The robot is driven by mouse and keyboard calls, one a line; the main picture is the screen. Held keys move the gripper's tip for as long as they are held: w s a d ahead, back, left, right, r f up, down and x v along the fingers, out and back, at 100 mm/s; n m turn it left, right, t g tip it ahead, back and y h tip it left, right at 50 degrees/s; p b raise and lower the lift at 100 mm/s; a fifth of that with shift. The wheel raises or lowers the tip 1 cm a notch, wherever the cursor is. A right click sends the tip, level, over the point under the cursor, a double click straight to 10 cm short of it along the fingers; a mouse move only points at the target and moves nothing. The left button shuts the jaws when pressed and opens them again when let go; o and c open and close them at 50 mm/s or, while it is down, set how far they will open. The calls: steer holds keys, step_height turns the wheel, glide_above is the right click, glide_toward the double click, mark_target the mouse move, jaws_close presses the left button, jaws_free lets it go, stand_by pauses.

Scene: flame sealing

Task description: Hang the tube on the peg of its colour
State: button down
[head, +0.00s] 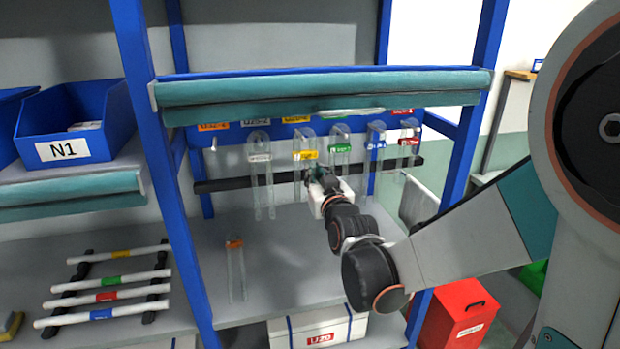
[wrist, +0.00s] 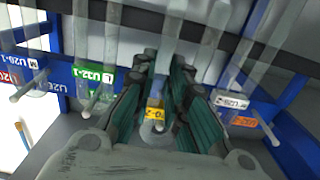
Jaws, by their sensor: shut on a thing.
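A clear tube with a yellow label (head: 305,155) hangs at the blue peg board, under the board's yellow label. My gripper (head: 316,178) is at this tube, shut on it. In the wrist view the yellow label (wrist: 155,106) lies between the two dark fingers (wrist: 160,80), near a rounded tube end. Whether the peg passes fully through its loop I cannot tell. Tubes with white (head: 259,158), green (head: 340,148), blue (head: 377,144) and red (head: 409,141) labels hang on both sides. A peg under the orange board label (head: 213,126) is bare.
A clear tube with an orange band (head: 236,244) is on the shelf below. A black bar (head: 225,184) runs behind the hanging tubes. A teal-edged shelf (head: 320,93) overhangs the pegs. A rack of coloured rods (head: 112,280) and a blue bin (head: 65,125) are at left.

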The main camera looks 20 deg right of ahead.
steer(key=shift+w, duration=1.45)
steer(key=shift+w+f+b, duration=0.5)
steer(key=shift+b, duration=0.1)
steer(key=shift+w+r, duration=0.1)
steer(key=shift+w, duration=0.2)
steer(key=c, duration=1.5)
jaws_free()
steer(key=o, duration=0.8)
steer(key=shift+s, duration=0.15)
steer(key=s, duration=0.8)
steer(key=shift+s+p, duration=0.3)
